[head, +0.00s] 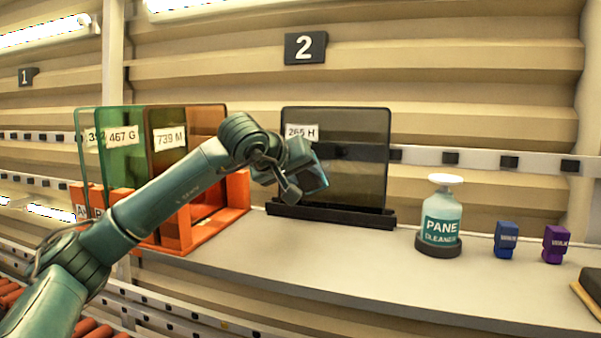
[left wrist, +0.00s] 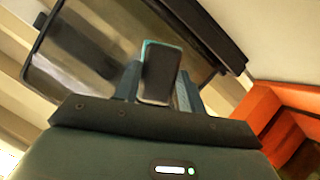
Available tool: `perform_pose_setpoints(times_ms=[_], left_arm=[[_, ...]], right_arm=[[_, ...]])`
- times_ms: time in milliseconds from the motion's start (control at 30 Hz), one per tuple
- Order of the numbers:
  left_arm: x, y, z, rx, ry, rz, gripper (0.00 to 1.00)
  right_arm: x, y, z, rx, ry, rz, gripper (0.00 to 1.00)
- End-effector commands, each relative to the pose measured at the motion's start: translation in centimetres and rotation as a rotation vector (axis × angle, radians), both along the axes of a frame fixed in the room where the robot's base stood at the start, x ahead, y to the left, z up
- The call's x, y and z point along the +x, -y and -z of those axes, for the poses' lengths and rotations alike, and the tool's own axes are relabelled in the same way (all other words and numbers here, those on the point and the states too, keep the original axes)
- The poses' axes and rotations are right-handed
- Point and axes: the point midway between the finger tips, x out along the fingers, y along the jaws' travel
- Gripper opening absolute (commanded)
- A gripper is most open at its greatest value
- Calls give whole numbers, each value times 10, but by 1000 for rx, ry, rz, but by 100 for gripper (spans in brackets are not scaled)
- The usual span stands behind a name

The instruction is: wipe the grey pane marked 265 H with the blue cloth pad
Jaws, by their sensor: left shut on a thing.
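The grey pane marked 265 H (head: 355,160) stands upright in a black stand (head: 335,216) on the shelf, its label at upper left. My left gripper (head: 303,184) is in front of the pane's lower left part and hides some of it. It is shut on a small pad (head: 315,181) with a dark face and teal-blue edge, which I take for the blue cloth pad. In the left wrist view the pad (left wrist: 160,75) sits between the two fingers, with the pane (left wrist: 85,55) beyond it. I cannot tell whether pad and pane touch. My right gripper is out of view.
An orange rack (head: 238,205) with several coloured panes, including 467 G (head: 122,165) and 739 M (head: 168,160), stands left, partly behind my left arm. A pane cleaner bottle (head: 441,220), a blue block (head: 506,240) and a purple block (head: 556,244) stand right. The shelf front is clear.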

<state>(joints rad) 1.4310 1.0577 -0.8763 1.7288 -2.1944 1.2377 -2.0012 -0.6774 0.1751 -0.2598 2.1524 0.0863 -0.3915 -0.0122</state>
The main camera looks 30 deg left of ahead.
Motion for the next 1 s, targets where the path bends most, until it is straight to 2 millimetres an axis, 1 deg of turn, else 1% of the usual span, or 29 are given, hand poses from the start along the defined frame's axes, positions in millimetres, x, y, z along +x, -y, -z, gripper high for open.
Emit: perform_pose_setpoints(times_ms=[133, 233, 500, 633, 867, 1000], left_arm=[[0, 2, 0, 1, 0, 1, 22], [1, 7, -1, 1, 0, 3, 22], [6, 30, -1, 1, -1, 3, 22], [7, 39, -1, 1, 1, 2, 22], [10, 37, 0, 0, 1, 0, 22], [9, 29, 0, 0, 1, -3, 22]], right_arm=[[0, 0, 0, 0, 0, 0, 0], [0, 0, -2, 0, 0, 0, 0], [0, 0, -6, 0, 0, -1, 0], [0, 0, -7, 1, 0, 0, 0], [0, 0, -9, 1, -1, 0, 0], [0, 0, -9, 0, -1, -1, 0]])
